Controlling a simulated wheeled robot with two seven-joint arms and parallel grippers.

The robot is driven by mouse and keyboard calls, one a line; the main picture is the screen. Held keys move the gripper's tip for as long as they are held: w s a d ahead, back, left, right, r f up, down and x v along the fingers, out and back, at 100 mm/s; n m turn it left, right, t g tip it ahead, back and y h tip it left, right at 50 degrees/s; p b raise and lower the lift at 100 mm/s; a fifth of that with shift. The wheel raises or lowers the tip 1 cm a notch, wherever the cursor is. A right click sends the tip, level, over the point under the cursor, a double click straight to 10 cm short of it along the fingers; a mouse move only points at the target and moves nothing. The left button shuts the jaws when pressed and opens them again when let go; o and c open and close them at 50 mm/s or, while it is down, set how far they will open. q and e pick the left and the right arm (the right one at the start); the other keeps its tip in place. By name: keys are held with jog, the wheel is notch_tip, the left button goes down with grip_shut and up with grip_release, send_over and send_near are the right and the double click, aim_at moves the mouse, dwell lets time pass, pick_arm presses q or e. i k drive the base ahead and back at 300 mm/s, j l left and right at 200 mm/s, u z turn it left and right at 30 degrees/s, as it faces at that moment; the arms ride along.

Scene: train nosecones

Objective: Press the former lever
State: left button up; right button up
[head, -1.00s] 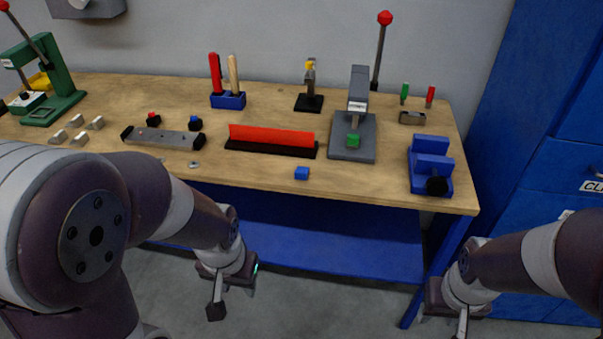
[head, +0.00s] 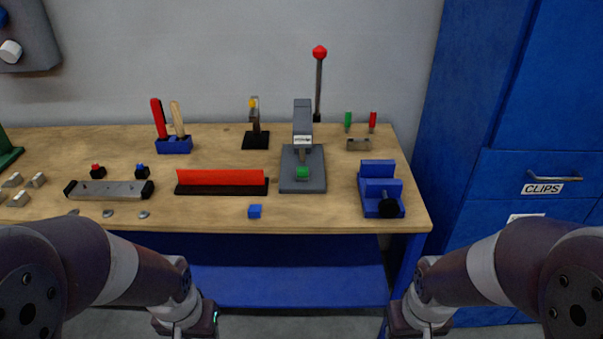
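A grey press (head: 303,130) stands at the right of the workbench, with a small label and a green block (head: 302,173) under its head. A tall dark lever (head: 319,85) with a red ball knob stands upright just behind it. A green machine (head: 6,150) is mostly cut off at the left edge. No readable label says which is the former. My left gripper (head: 198,320) and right gripper (head: 408,322) are below the bench front, well away from the lever. Their fingers are cut off by the bottom edge.
Blue cabinets (head: 530,120) stand to the right. The bench's front edge lies between grippers and lever.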

aim_at(319, 52)
jog(key=i+z, duration=0.35)
jog(key=i, duration=0.6)
jog(key=j, duration=0.1)
